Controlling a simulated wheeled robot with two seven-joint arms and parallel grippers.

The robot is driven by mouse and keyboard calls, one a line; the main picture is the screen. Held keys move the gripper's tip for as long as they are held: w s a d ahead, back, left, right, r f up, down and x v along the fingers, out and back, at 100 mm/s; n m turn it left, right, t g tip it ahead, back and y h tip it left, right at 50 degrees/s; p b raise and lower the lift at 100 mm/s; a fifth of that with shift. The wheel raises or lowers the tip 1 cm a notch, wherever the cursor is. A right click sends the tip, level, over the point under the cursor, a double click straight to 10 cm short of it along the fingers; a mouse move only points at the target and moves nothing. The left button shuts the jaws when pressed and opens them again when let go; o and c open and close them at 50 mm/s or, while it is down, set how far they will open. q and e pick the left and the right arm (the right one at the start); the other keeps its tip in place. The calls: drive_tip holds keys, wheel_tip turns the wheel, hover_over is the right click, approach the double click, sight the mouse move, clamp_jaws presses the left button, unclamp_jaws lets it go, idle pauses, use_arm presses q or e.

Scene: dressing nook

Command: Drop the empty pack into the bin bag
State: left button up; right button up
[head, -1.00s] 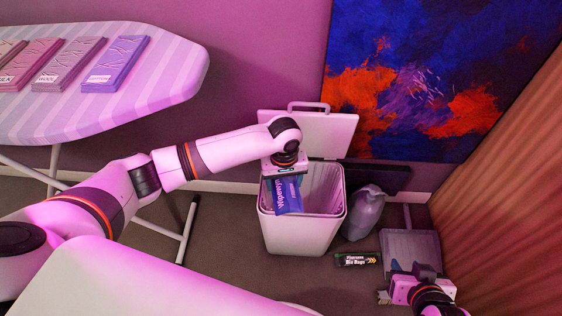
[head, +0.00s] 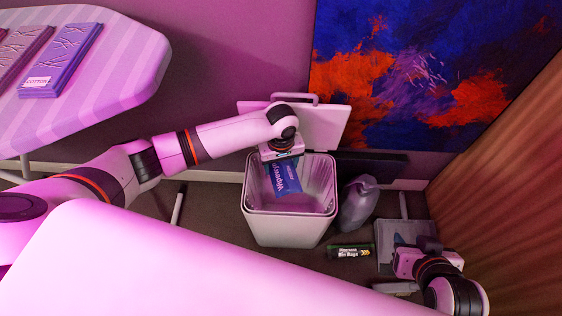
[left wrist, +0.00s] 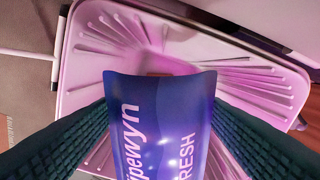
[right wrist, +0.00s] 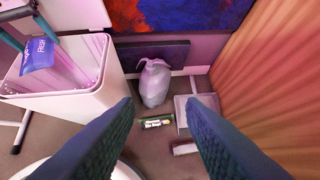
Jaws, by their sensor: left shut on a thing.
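The empty pack (head: 284,178) is blue with white lettering. My left gripper (head: 281,158) is shut on it and holds it hanging over the open bin. The pack also fills the middle of the left wrist view (left wrist: 160,125), between the two fingers, with the bin's liner below it. The bin (head: 290,228) is white, its lid (head: 325,127) tipped up at the back, and the bin bag (head: 318,180) lines its inside. My right gripper (head: 408,264) is low at the right, apart from the bin; its fingers stand apart and empty in the right wrist view (right wrist: 160,112).
A tied grey bag (head: 357,203) stands right of the bin. A dark box of bin bags (head: 351,251) lies on the floor before it, near a dustpan (head: 402,231). An ironing board (head: 120,85) with fabric samples is at upper left. A curtain (head: 510,170) closes the right side.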

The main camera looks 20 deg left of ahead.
use_arm(q)
wheel_tip(320, 180, down, 2)
drive_tip(key=shift+f+b, duration=0.1)
drive_tip(key=shift+b, duration=1.1)
use_arm(e)
drive_tip(key=w+a+r+t+y, duration=0.2)
drive_tip(key=w+a+r+t, duration=0.1)
drive_tip(key=w+r+t, duration=0.4)
drive_tip(key=shift+w+a+r+t, duration=0.15)
drive_tip(key=shift+r+t, duration=0.15)
drive_tip(key=shift+r, duration=0.4)
